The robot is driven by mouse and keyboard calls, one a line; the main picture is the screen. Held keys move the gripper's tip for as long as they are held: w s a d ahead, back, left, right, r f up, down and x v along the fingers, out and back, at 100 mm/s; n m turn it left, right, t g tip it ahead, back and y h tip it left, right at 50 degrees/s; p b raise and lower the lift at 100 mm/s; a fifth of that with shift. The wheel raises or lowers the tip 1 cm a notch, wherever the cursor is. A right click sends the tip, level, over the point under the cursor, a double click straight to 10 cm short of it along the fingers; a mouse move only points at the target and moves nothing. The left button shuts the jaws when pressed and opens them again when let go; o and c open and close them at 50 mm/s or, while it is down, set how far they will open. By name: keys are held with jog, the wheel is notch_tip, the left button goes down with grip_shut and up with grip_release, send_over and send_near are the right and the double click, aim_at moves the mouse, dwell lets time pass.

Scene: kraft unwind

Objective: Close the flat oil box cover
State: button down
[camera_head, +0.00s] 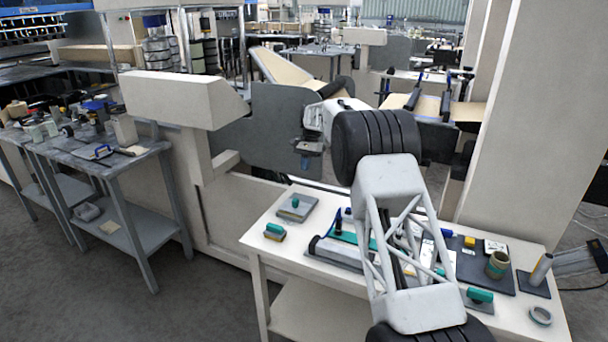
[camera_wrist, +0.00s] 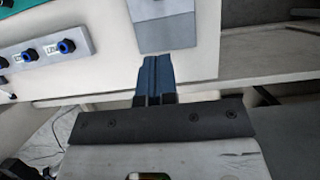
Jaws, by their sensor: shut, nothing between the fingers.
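My gripper (camera_head: 305,158) hangs in front of the machine's dark grey panel in the head view, above and apart from the white table. Its blue-grey fingers are shut and empty in the wrist view (camera_wrist: 155,68). In the head view a flat grey box with a teal knob (camera_head: 297,208) lies on the table's left end. No open cover can be made out.
The white table (camera_head: 275,252) carries several tools, a roll (camera_head: 497,264) and teal-handled blocks. My arm hides its middle. A grey strip with blue knobs (camera_wrist: 45,53) is left of the fingers in the wrist view. A grey bench (camera_head: 115,160) stands at the left.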

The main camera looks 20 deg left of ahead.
aim_at(295, 203)
jog(key=shift+w+r, duration=0.1)
jog(key=shift+r, duration=0.15)
jog(key=shift+w, duration=0.15)
jog(key=shift+w+a, duration=0.1)
jog(key=shift+w, duration=1)
jog(key=shift+f, duration=0.1)
jog(key=x, duration=0.9)
jog(key=shift+s+f, duration=0.15)
jog(key=shift+f, duration=0.2)
jog(key=s, duration=0.2)
jog(key=shift+s, duration=0.3)
jog(key=shift+s+f, duration=0.1)
jog(key=shift+s, duration=0.6)
jog(key=shift+s, duration=0.1)
